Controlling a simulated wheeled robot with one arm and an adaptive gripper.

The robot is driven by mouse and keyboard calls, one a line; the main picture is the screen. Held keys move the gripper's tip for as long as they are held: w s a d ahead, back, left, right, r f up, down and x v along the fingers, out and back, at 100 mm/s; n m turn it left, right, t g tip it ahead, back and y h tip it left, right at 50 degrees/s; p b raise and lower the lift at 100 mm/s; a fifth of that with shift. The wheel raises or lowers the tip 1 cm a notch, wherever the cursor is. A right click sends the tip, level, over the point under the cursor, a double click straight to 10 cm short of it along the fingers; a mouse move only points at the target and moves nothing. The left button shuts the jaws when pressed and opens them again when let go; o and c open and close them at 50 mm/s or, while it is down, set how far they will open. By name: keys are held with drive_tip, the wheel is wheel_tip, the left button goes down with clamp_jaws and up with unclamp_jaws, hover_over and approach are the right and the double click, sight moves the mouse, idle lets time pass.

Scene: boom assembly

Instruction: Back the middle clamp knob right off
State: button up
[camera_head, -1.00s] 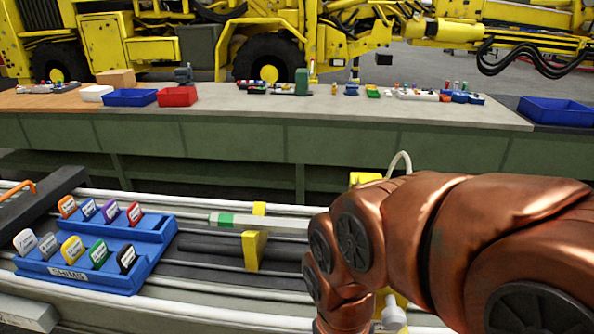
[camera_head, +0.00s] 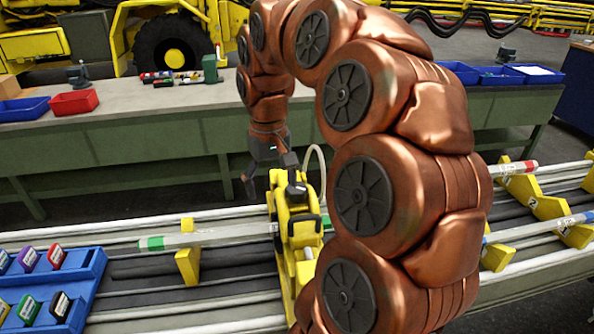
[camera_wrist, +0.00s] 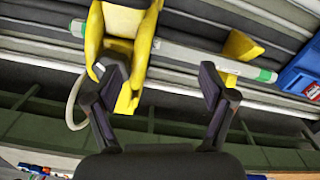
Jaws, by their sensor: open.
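A yellow clamp fixture (camera_head: 300,240) stands across the rails in the head view, partly behind my arm. A dark knob-like part (camera_head: 297,189) shows at its top, close to my gripper; I cannot tell for sure that it is the middle clamp knob. My gripper (camera_head: 270,172) is at the fixture's far upper side. In the wrist view my gripper (camera_wrist: 163,83) is open, with nothing between its fingers.
A pale tube (camera_head: 210,238) with a green band rests on a yellow support (camera_head: 188,266) and runs to the fixture. A blue shim tray (camera_head: 88,270) is at left. A thin white hose loops behind the fixture. The long workbench (camera_head: 120,118) stands behind.

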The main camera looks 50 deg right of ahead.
wheel_tip(320, 180, up, 3)
drive_tip(key=m+p, duration=0.1)
drive_tip(key=m, duration=0.1)
hover_over(297, 187)
drive_tip(key=shift+a+f, duration=0.1)
drive_tip(key=shift+f+p, duration=1.6)
drive_tip(key=shift+f, duration=2.3)
drive_tip(key=c, duration=1.2)
drive_tip(key=shift+o, duration=0.2)
drive_tip(key=shift+f+n+b, duration=0.1)
drive_tip(key=shift+n+b, duration=0.3)
